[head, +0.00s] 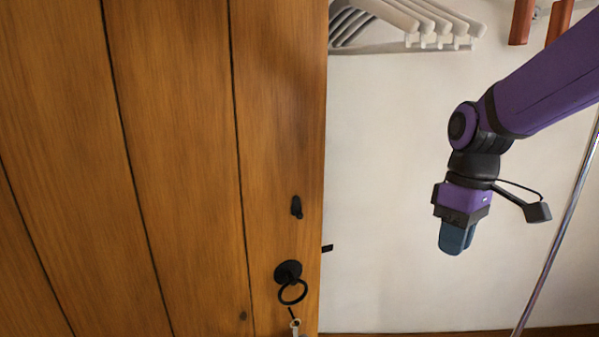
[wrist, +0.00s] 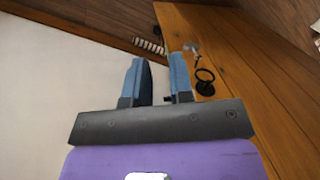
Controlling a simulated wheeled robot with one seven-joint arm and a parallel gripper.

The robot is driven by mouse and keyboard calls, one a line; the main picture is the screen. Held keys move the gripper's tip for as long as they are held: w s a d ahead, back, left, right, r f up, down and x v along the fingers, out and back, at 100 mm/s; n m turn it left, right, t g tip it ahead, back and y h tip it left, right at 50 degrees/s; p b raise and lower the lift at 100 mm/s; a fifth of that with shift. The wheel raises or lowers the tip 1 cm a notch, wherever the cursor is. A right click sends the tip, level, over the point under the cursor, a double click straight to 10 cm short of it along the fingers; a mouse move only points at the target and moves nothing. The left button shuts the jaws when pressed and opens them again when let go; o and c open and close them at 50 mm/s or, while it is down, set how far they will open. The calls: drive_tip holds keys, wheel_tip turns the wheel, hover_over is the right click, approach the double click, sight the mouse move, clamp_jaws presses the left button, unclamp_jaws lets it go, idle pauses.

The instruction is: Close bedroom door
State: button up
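The bedroom door (head: 170,150) is brown wooden planks and fills the left of the head view. Near its right edge it has a black ring handle (head: 292,284), a small black latch piece (head: 296,207) above and a key (head: 295,325) below. My gripper (head: 457,242) hangs pointing down in front of the pale wall, right of the door edge and apart from it. In the wrist view my gripper (wrist: 158,64) is open and empty between its two blue fingers. There the door (wrist: 270,85) lies to the right, its ring handle (wrist: 205,80) just beyond the right finger.
White hangers (head: 430,22) hang at the top of the head view, with red-brown pieces (head: 540,20) to their right. A thin metal pole (head: 560,230) slants at the right. A coiled item (wrist: 149,46) lies beyond the fingers.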

drive_tip(key=s+d+r+m+t, duration=0.2)
drive_tip(key=s+r+m+t, duration=0.1)
drive_tip(key=s, duration=0.3)
drive_tip(key=s+d+r+m+t+h, duration=0.1)
drive_tip(key=s+d+r+m+t, duration=0.1)
drive_tip(key=s, duration=0.4)
wheel_tip(320, 180, up, 2)
drive_tip(key=shift+d+r+m+t, duration=0.25)
drive_tip(key=shift+d+m+t, duration=0.25)
drive_tip(key=shift+m, duration=0.6)
drive_tip(key=shift+o, duration=0.4)
drive_tip(key=shift+s, duration=0.15)
drive_tip(key=o, duration=0.4)
drive_tip(key=shift+s+t, duration=0.15)
drive_tip(key=shift+t, duration=0.15)
drive_tip(key=shift+c, duration=0.2)
drive_tip(key=shift+r, duration=0.1)
